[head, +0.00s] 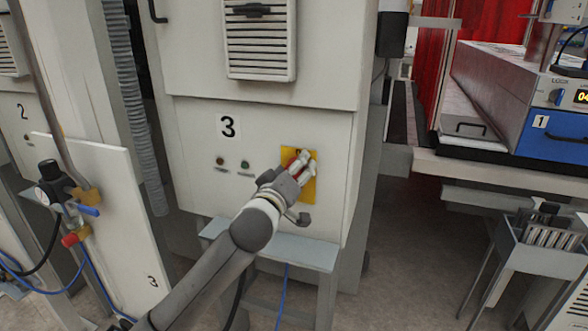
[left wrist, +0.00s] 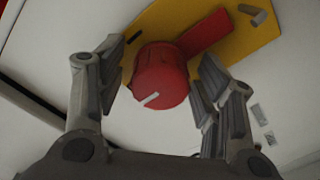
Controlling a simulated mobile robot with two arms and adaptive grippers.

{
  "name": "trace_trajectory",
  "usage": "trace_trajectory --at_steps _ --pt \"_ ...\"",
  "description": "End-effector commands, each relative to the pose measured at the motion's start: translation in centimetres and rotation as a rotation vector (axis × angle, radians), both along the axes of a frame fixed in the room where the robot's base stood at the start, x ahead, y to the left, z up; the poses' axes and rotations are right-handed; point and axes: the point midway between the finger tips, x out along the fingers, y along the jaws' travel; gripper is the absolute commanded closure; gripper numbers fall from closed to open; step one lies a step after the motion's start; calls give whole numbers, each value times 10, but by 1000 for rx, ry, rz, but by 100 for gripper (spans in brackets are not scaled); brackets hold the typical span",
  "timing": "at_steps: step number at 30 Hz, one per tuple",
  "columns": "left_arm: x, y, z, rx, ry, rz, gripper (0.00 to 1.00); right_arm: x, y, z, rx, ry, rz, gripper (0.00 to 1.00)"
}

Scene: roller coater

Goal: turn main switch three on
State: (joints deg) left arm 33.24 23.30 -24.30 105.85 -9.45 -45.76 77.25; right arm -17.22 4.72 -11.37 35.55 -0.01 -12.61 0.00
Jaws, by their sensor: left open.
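Main switch three is a red rotary knob (left wrist: 161,78) on a yellow plate (head: 308,190), on the front of the white cabinet marked 3 (head: 228,126). In the left wrist view the knob has a white mark on its rim and a red bar running up and to the right across the plate. My left gripper (left wrist: 155,88) is open, with one finger on each side of the knob. I cannot tell whether the fingers touch it. In the head view the left gripper (head: 304,162) covers most of the switch. My right gripper is in neither view.
Two small round buttons (head: 232,163) sit on the cabinet left of the switch. A grey ledge (head: 270,245) juts out below it. A white panel (head: 110,220) with a valve and blue hoses stands at the left. A blue unit marked 1 (head: 555,135) is at the right.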

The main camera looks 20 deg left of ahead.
Motion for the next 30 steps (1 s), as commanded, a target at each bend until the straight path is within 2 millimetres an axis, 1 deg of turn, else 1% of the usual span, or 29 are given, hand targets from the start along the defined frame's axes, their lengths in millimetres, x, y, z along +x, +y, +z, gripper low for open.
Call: trace_trajectory --at_steps 6,7,17,25,30 --pt "0 0 0 0 0 0 39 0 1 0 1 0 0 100" --pt "0 0 0 0 0 0 41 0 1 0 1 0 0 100" --pt "0 0 0 0 1 1 84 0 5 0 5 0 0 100" --pt "0 0 0 25 0 2 84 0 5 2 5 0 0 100" --pt "0 0 1 99 -1 2 84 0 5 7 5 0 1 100"
